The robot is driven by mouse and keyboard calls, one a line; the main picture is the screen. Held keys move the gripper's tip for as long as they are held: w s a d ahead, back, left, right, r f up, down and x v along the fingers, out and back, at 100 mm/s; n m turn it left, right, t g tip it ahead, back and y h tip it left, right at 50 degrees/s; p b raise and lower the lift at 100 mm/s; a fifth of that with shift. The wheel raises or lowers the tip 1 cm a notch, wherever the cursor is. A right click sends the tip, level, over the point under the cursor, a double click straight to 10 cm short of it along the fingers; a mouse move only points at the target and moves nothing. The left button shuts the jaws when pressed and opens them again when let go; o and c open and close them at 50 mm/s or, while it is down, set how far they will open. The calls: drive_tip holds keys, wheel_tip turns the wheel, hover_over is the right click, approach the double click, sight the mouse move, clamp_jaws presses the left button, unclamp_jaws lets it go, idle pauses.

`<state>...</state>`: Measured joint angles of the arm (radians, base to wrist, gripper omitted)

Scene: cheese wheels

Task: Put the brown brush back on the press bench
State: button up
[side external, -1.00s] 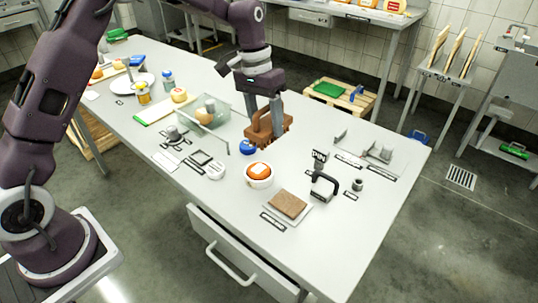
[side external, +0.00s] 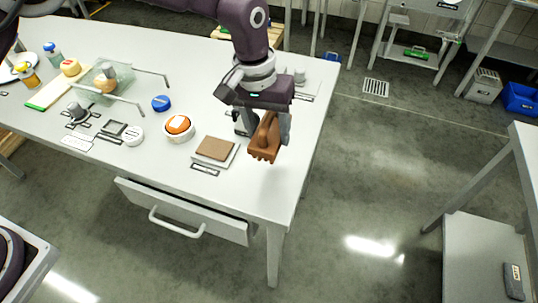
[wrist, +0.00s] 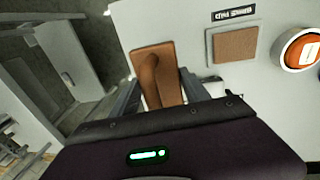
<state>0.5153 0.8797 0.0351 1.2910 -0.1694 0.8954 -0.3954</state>
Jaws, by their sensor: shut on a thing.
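The brown brush (side external: 265,142) is held in my gripper (side external: 268,122), above the right end of the long light-grey table (side external: 250,185). In the wrist view the brush (wrist: 157,72) sits between the two fingers, with its raised handle toward me. My gripper is shut on it, and its fingers partly hide it. I cannot tell for sure which surface is the press bench. A second grey bench (side external: 518,155) with a lower shelf stands apart at the right.
A brown pad on a plate (side external: 215,148) and a white bowl with an orange item (side external: 179,127) lie left of my gripper. A clear bin (side external: 112,80) stands farther left. A drawer (side external: 185,205) is open at the table's front. Bare floor separates table and right bench.

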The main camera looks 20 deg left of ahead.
wheel_tip(320, 180, down, 7)
drive_tip(key=shift+r, duration=0.1)
drive_tip(key=o, duration=1.3)
drive_tip(key=r, duration=0.3)
drive_tip(key=a+r, duration=0.1)
drive_tip(key=r, duration=0.7)
drive_tip(key=shift+a, duration=0.3)
drive_tip(key=shift+s+r, duration=0.1)
drive_tip(key=shift+r, duration=0.35)
